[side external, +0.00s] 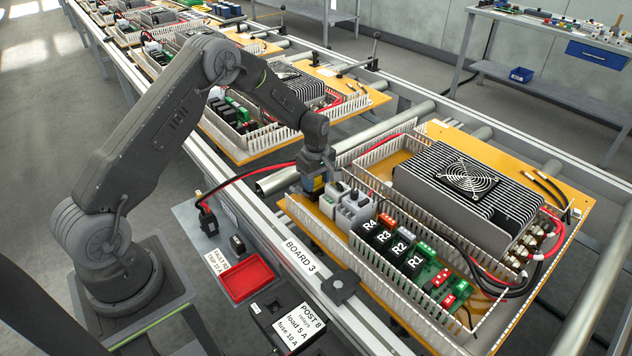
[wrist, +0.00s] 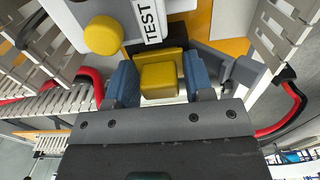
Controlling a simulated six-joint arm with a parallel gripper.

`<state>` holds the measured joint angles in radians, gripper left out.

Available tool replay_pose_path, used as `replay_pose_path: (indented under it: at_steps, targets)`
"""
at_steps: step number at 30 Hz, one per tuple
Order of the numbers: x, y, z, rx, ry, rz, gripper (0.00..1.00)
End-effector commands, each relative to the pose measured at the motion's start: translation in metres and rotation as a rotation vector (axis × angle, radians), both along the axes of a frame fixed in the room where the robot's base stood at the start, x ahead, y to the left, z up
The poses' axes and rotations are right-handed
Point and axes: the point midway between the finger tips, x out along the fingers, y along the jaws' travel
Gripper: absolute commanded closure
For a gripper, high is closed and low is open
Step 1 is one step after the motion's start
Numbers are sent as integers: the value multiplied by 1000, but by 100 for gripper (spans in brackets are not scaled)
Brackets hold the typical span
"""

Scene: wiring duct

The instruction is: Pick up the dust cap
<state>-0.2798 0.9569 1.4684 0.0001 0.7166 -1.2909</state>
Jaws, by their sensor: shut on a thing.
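The dust cap (wrist: 159,80) looks like a yellow, block-shaped cap in the wrist view. My gripper (wrist: 158,84) has its blue finger pads closed on the cap's two sides. In the side external view my gripper (side external: 317,188) is low over the near left corner of the board, beside the grey modules, with a little yellow showing at the fingers. The cap's underside is hidden, so I cannot tell whether it still touches its seat. A label reading TEST (wrist: 151,20) lies just beyond the cap. A round yellow knob (wrist: 103,35) stands to its left.
Slotted white duct walls (side external: 400,240) rise near the gripper. Grey modules (side external: 352,208) and the black relays (side external: 392,245) sit to the right. A red and black cable (side external: 245,177) runs to the left. A red tray (side external: 246,277) lies in front of the board.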

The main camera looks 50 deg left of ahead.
Motion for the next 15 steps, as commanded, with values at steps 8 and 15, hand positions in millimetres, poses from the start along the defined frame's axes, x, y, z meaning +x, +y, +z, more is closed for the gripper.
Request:
replay_pose_path:
  at_steps: [8,15]
  targets:
    - [1,0,38,1,-6,0,74]
    - [-34,40,71,1,-3,7,74]
